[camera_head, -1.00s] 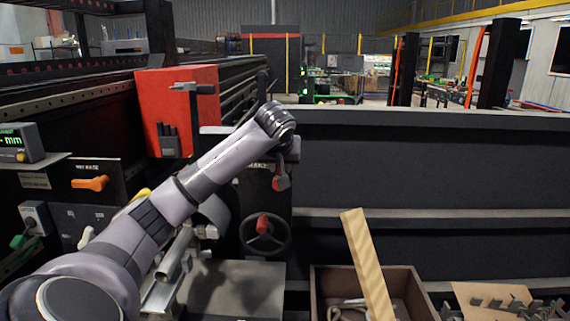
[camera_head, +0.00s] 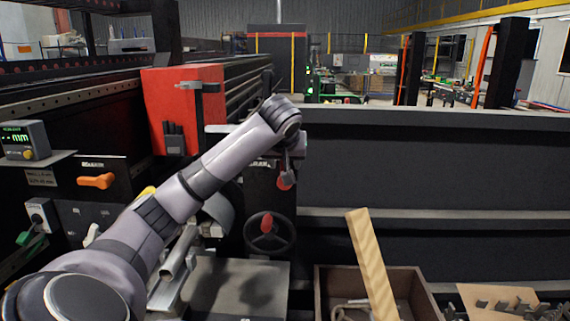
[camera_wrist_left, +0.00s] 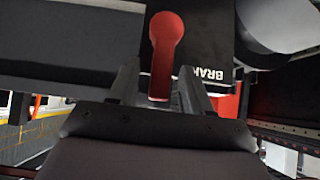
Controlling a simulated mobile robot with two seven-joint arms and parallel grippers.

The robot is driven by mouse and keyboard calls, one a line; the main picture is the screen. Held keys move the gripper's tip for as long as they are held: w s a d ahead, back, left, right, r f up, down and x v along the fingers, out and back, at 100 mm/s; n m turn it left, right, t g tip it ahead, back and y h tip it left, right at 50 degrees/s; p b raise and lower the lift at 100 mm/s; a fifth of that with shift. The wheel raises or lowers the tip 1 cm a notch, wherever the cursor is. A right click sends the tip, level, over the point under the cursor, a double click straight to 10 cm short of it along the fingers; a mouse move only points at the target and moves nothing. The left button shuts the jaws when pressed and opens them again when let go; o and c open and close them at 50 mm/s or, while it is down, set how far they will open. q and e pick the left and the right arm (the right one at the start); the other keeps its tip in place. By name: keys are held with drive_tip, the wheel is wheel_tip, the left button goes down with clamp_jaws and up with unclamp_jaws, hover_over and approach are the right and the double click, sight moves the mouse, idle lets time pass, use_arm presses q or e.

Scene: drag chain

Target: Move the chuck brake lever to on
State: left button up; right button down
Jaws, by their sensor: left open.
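The chuck brake lever (camera_wrist_left: 166,42) is red with a round end and stands against a dark panel beside white letters reading "BRAK" in the left wrist view. In the head view its red part (camera_head: 285,181) shows just below the end of my left arm. My left gripper (camera_wrist_left: 157,74) is open. Its two fingers lie on either side of the lever's narrow shank, with a visible gap on each side. In the head view my arm hides most of that gripper and part of the brake label. My right gripper is not in view.
A handwheel with a red knob (camera_head: 267,224) sits below the lever. A red box (camera_head: 207,115) stands left of it, behind my arm. An orange handle (camera_head: 96,181) is on the left panel. A wooden crate (camera_head: 325,288) with a leaning plank (camera_head: 369,260) stands at lower right.

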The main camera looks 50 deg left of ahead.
use_arm(q)
drive_tip(key=v, duration=0.5)
drive_tip(key=shift+s+d+r, duration=0.1)
drive_tip(key=shift+d+r, duration=0.1)
idle(0.3)
drive_tip(key=s+d+f+m+h, duration=0.15)
drive_tip(key=d+f+m, duration=0.25)
drive_tip(key=d+f, duration=0.65)
drive_tip(key=s+d+f+m+h, duration=0.15)
drive_tip(key=d+f+m, duration=0.4)
drive_tip(key=f, duration=0.75)
drive_tip(key=s+d+f+m+g+h, duration=0.1)
drive_tip(key=s+d+f+h, duration=0.1)
drive_tip(key=s+d+f, duration=0.55)
drive_tip(key=s+d+f+m+g+h, duration=0.15)
drive_tip(key=s+d+f, duration=0.25)
drive_tip(key=s+d, duration=0.6)
drive_tip(key=w+f+t+h, duration=0.2)
drive_tip(key=w+f+t, duration=0.2)
drive_tip(key=f+t, duration=0.3)
drive_tip(key=shift+w+d+f, duration=0.25)
drive_tip(key=shift+w+f, duration=0.15)
drive_tip(key=shift+f, duration=0.75)
